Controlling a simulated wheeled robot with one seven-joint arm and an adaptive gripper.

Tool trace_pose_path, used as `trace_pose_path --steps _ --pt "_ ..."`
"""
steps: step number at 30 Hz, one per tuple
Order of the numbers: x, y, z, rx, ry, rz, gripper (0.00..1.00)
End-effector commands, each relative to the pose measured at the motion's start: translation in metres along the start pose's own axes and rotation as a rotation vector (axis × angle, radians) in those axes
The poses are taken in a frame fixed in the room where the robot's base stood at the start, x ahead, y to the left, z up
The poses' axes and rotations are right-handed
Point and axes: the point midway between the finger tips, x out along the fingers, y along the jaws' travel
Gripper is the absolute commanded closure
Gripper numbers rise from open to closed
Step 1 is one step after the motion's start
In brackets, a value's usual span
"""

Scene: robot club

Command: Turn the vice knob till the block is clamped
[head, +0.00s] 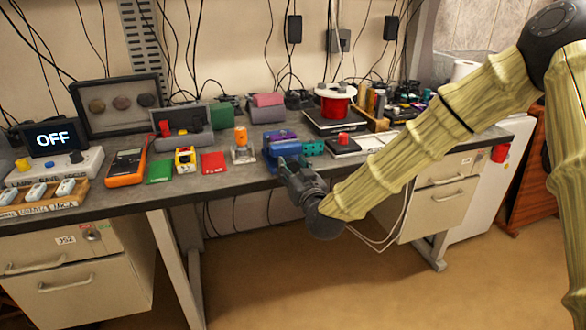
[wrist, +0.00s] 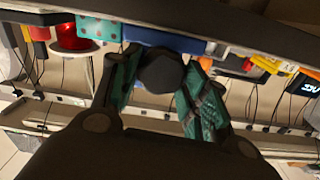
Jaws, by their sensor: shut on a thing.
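The blue vice (head: 270,157) stands at the front edge of the grey desk, with a purple block (head: 279,136) at its top. Whether the jaws touch the block cannot be made out. In the wrist view, part of the blue vice (wrist: 190,43) shows behind its dark, many-sided knob (wrist: 162,74). My gripper (head: 287,165) reaches the vice from the front; in the wrist view its teal-padded fingers (wrist: 160,82) are shut around the knob, one on each side. The knob is hidden by my gripper in the head view.
A teal piece with dark holes (head: 313,148) sits right of the vice. A red-button box (head: 343,146) and red spool (head: 335,103) are further right. An orange-topped part (head: 241,142), red card (head: 213,163) and multimeter (head: 126,166) are left. The floor ahead is clear.

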Motion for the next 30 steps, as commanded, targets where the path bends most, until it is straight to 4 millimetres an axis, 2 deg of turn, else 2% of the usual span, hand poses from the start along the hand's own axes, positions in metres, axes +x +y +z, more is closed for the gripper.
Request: trace_pose_path --steps 11,30 --pt "0.0001 0.0019 0.0012 0.144 0.001 0.002 0.79" --pt "0.0002 0.0054 0.0036 0.736 0.002 0.003 0.79"
